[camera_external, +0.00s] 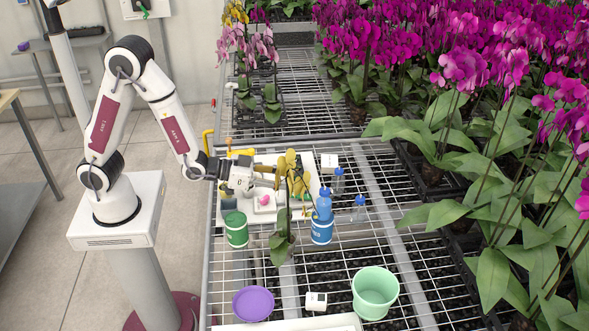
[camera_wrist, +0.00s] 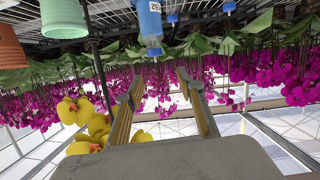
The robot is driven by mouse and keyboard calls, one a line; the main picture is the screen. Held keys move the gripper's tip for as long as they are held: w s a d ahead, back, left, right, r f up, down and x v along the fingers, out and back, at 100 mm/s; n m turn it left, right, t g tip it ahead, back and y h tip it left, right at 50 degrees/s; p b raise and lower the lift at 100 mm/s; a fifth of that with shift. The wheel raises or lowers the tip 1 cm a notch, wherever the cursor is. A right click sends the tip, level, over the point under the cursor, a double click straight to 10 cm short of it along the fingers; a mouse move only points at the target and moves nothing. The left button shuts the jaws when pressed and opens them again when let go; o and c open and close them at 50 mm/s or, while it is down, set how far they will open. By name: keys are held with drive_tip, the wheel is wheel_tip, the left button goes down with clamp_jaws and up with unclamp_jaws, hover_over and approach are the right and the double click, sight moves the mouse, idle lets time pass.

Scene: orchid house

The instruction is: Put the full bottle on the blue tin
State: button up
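The blue tin (camera_external: 322,232), with a pale label band, stands on the wire bench right of the yellow orchid. A blue-filled bottle (camera_external: 323,206) stands upright on top of it. The bottle also shows at the top of the wrist view (camera_wrist: 149,20), which is upside down. Two clear bottles with blue caps, one farther back (camera_external: 338,182) and one to the right (camera_external: 360,210), stand behind the tin. My gripper (camera_external: 276,176) is left of and behind the bottle, apart from it. In the wrist view its two fingers (camera_wrist: 160,85) are spread with nothing between them.
The yellow orchid (camera_external: 291,170) stands close by my gripper and partly hides its fingertips. A green tin (camera_external: 236,230), purple saucer (camera_external: 253,304), white block (camera_external: 316,301) and mint pot (camera_external: 375,294) are nearer the front. Magenta orchids (camera_external: 480,60) fill the right side.

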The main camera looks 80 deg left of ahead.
drive_tip(key=s+a+r+g, duration=0.2)
drive_tip(key=s+r+g, duration=0.1)
drive_tip(key=s, duration=0.8)
drive_tip(key=s+a+r+g, duration=0.2)
drive_tip(key=s+r+g, duration=0.1)
drive_tip(key=s, duration=0.8)
drive_tip(key=s+a+r+g, duration=0.2)
drive_tip(key=s+r+g, duration=0.1)
drive_tip(key=s, duration=0.8)
drive_tip(key=shift+s+a+r+m, duration=0.15)
drive_tip(key=shift+s+r+m, duration=0.15)
drive_tip(key=shift+r, duration=0.2)
